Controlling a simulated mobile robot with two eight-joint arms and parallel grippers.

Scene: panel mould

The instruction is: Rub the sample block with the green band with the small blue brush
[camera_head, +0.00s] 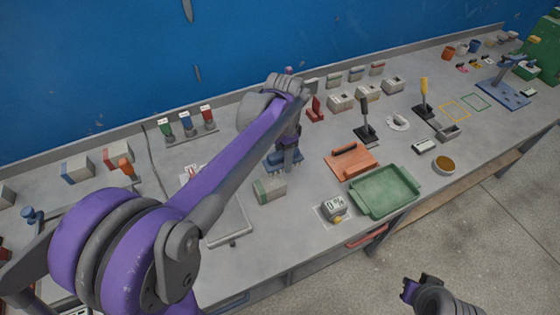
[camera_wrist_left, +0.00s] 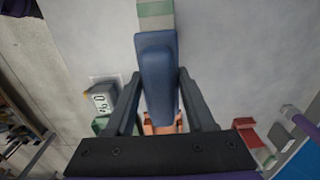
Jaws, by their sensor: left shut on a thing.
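The sample block with the green band (camera_head: 270,189) is a pale grey block lying on the bench, left of the green tray. It also shows at the top of the left wrist view (camera_wrist_left: 155,14). My left gripper (camera_head: 290,152) is shut on the small blue brush (camera_head: 284,160), just behind the block in the head view. In the left wrist view the brush (camera_wrist_left: 157,70) sits between the fingers and its far end overlaps the block's near end. I cannot tell whether they touch. My right gripper (camera_head: 420,287) is over the floor at lower right, away from the bench; its jaw opening is unclear.
A green tray (camera_head: 383,192), an orange float (camera_head: 351,160) and a small display device (camera_head: 333,208) stand right of the block. A flat grey plate (camera_head: 230,222) lies left of it. Several grey blocks stand behind. The bench's front edge is close.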

